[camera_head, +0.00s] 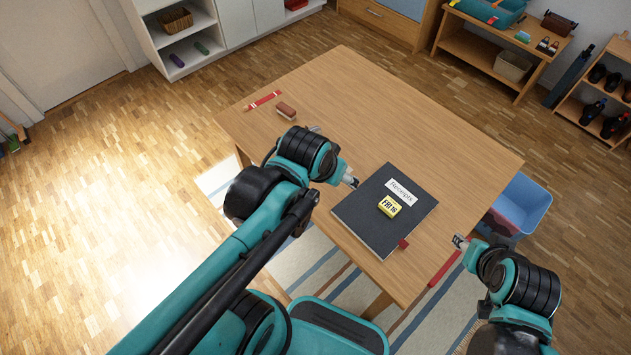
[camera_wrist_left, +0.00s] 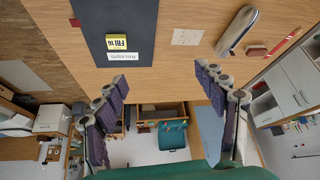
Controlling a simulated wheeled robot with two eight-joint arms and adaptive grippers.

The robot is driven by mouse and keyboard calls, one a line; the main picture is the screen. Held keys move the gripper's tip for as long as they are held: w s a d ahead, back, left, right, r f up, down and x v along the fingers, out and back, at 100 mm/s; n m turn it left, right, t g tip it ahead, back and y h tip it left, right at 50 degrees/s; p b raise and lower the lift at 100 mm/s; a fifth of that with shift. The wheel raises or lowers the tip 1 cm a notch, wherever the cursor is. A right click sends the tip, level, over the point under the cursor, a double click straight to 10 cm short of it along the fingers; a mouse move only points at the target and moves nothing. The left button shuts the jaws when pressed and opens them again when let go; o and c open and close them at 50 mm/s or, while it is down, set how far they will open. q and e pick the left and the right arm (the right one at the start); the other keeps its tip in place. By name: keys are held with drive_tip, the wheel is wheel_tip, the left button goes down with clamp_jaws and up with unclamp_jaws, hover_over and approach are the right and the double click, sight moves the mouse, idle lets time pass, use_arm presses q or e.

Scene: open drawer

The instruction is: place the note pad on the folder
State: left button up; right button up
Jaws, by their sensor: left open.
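A dark folder (camera_head: 372,220) labelled "Receipts" lies on the table; it also shows in the left wrist view (camera_wrist_left: 98,14). A small yellow block (camera_head: 390,205) marked "FRI 16", seemingly the note pad, lies on the folder beside its label; it also shows in the left wrist view (camera_wrist_left: 117,42). My left gripper (camera_head: 350,181) is over the table, just left of the folder, apart from the pad. In the left wrist view its fingers (camera_wrist_left: 160,76) are spread with nothing between them. My right gripper (camera_head: 460,241) is empty-looking beyond the table's right edge; its jaw gap is unclear.
A pale dotted square (camera_wrist_left: 187,37) and a grey elongated object (camera_wrist_left: 238,30) lie on the table, mostly hidden by my left arm in the head view. A brown eraser-like block (camera_head: 286,110) and red pencil (camera_head: 262,100) lie at the far left. A blue bin (camera_head: 524,200) stands right. The table's far middle is clear.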

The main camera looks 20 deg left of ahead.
use_arm(q)
drive_tip(key=shift+n+t, duration=0.5)
drive_tip(key=shift+t, duration=0.2)
drive_tip(key=s+a, duration=0.1)
drive_tip(key=s, duration=0.1)
drive_tip(key=s+a, duration=0.1)
drive_tip(key=s, duration=0.1)
drive_tip(key=shift+a+f, duration=0.1)
drive_tip(key=shift+a, duration=0.25)
drive_tip(key=shift+f+b, duration=0.3)
drive_tip(key=shift+f, duration=0.05)
